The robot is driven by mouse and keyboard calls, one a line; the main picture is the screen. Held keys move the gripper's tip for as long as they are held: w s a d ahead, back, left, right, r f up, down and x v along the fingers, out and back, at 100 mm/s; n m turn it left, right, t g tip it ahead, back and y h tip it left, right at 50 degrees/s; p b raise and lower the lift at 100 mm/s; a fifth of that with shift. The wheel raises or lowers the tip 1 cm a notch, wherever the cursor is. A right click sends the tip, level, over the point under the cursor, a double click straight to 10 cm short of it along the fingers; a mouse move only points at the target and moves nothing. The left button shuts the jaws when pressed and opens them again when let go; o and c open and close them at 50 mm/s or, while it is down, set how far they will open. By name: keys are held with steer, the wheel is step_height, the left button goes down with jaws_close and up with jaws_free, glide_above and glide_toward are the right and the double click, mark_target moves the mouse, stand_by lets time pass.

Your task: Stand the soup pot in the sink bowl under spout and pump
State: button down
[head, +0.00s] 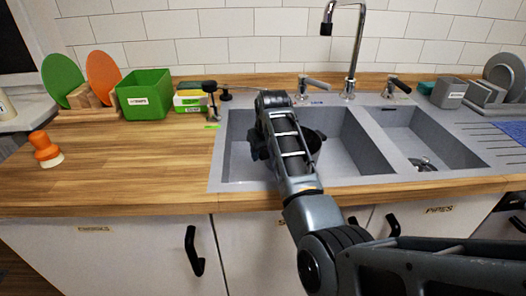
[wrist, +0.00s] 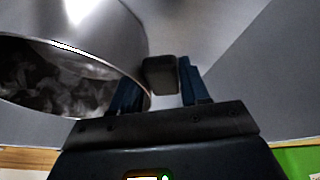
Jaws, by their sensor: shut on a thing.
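The soup pot (head: 314,139) shows as a dark rounded shape over the larger left sink bowl (head: 350,149), mostly hidden behind my arm. In the wrist view the pot (wrist: 95,28) is a grey metal vessel with a bright rim and a dark, blotchy inside. My gripper (head: 262,148) is over the left part of this bowl. In the wrist view its blue fingers (wrist: 160,88) are shut on the pot's dark handle (wrist: 160,72). Whether the pot touches the bowl floor is unclear. The tap spout (head: 327,26) hangs behind the bowl; a black pump (head: 211,88) stands at its back left corner.
A smaller sink bowl (head: 425,140) lies to the right. A green box (head: 145,94), plates and sponge packs stand at the back left. An orange-handled brush (head: 46,150) stands on the left counter. Wooden counter (head: 130,165) left of the sink is mostly clear.

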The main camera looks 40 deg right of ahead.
steer(key=c, duration=1)
jaws_free()
steer(key=shift+f, duration=0.1)
steer(key=o, duration=0.5)
steer(key=shift+c, duration=0.2)
steer(key=v, duration=1.2)
